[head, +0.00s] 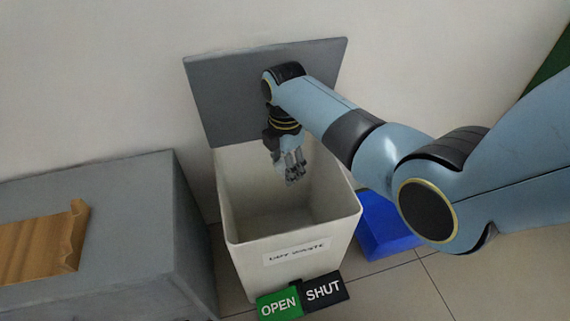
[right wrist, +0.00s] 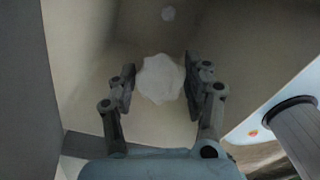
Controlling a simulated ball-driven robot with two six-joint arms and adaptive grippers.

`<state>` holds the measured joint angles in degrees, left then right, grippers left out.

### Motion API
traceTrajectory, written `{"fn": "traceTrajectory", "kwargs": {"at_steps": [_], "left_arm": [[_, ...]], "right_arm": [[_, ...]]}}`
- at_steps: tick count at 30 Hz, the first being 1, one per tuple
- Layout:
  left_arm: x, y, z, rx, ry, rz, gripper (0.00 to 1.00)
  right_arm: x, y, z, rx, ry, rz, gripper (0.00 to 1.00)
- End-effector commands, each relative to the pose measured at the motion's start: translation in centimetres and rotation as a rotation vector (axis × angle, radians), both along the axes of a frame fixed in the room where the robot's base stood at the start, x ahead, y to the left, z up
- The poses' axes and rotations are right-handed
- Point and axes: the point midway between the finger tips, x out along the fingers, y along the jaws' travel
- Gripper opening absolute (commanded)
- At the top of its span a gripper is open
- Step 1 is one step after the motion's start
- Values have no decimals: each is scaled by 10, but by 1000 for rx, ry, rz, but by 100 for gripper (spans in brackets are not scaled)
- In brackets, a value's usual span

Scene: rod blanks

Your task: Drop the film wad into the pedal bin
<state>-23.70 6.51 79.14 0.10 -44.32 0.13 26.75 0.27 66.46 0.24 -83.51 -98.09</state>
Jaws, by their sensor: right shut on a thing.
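The pedal bin (head: 238,215) is a cream box with its grey lid (head: 220,100) standing up against the wall, so its mouth is open. A label on its front seems to read "DRY WASTE". My right gripper (head: 294,178) points down inside the bin's mouth, towards the back. In the right wrist view its two fingers (right wrist: 158,88) are shut on the film wad (right wrist: 159,79), a pale, roundish lump between them. The wad cannot be made out in the head view. My left gripper is not in view.
A green OPEN pedal (head: 279,304) and a black SHUT pedal (head: 324,291) sit at the bin's foot. A blue container (head: 388,228) stands right of the bin. A grey cabinet (head: 140,215) with a brown wooden-looking piece (head: 45,245) on top is at left.

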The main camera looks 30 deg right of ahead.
Motion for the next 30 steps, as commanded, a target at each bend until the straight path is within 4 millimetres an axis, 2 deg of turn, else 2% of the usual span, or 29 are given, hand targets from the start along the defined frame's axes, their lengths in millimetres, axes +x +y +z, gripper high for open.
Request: {"fn": "traceTrajectory", "kwargs": {"at_steps": [12,13,19,26,30], "left_arm": [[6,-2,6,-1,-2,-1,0],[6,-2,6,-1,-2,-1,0],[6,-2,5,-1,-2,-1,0],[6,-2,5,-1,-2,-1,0],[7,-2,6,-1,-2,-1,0]], "right_arm": [[0,0,-2,0,-1,0,37],[0,0,-2,0,-1,0,51],[0,0,-2,0,0,0,77],[0,0,-3,0,0,0,77],[1,0,5,0,-2,0,77]]}}
